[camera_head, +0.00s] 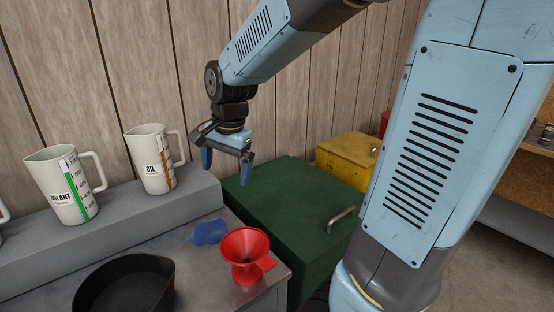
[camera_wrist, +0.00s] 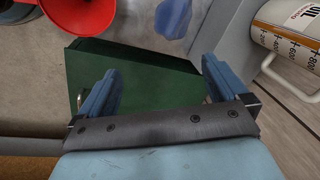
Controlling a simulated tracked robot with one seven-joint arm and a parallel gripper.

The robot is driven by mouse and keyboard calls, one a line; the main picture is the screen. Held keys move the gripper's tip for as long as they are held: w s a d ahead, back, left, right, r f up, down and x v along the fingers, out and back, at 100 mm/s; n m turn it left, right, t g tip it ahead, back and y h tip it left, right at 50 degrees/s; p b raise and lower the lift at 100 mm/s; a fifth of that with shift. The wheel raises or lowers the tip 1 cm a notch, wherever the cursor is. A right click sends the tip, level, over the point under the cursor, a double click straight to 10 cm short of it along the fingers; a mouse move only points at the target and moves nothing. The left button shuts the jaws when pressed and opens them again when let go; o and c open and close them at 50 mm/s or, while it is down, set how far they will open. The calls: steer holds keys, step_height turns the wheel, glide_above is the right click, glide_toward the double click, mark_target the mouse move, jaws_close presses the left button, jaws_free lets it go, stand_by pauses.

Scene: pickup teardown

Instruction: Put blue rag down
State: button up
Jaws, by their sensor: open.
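The blue rag (camera_head: 209,232) lies crumpled on the grey metal bench top, between the red funnel and the grey ledge. It also shows at the top of the wrist view (camera_wrist: 174,16). My gripper (camera_head: 228,172) is open and empty, raised above and beyond the rag, near the back left edge of the green box. In the wrist view both blue fingers (camera_wrist: 158,92) are spread apart, with only the green box beneath them. The rag is apart from the fingers.
A red funnel (camera_head: 246,250) stands near the bench's right edge, and a black pan (camera_head: 127,288) at the front. An oil jug (camera_head: 153,163) and a coolant jug (camera_head: 65,185) stand on the grey ledge (camera_head: 30,247). The green box (camera_head: 290,205) adjoins the bench. A yellow box (camera_head: 346,160) is behind.

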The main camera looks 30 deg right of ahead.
steer(key=s+d+r+n+t, duration=0.1)
steer(key=s+d+r+n, duration=0.2)
steer(key=s+n, duration=0.2)
steer(key=s+d+r+n+t+h, duration=0.1)
steer(key=s+d+r+n+t, duration=0.1)
steer(key=s, duration=0.7)
step_height(320, 180, up, 2)
steer(key=d+n, duration=0.1)
steer(key=n, duration=0.1)
steer(key=shift+s+d+n+t, duration=0.2)
steer(key=shift+n+t, duration=0.1)
steer(key=shift+n, duration=0.1)
steer(key=shift+w+r, duration=0.1)
steer(key=shift+w, duration=0.05)
steer(key=n+g, duration=0.6)
steer(key=n, duration=1.4)
glide_above(211, 220)
step_height(211, 220, down, 14)
step_height(211, 220, down, 14)
steer(key=shift+w+r, duration=0.1)
steer(key=shift+c, duration=0.5)
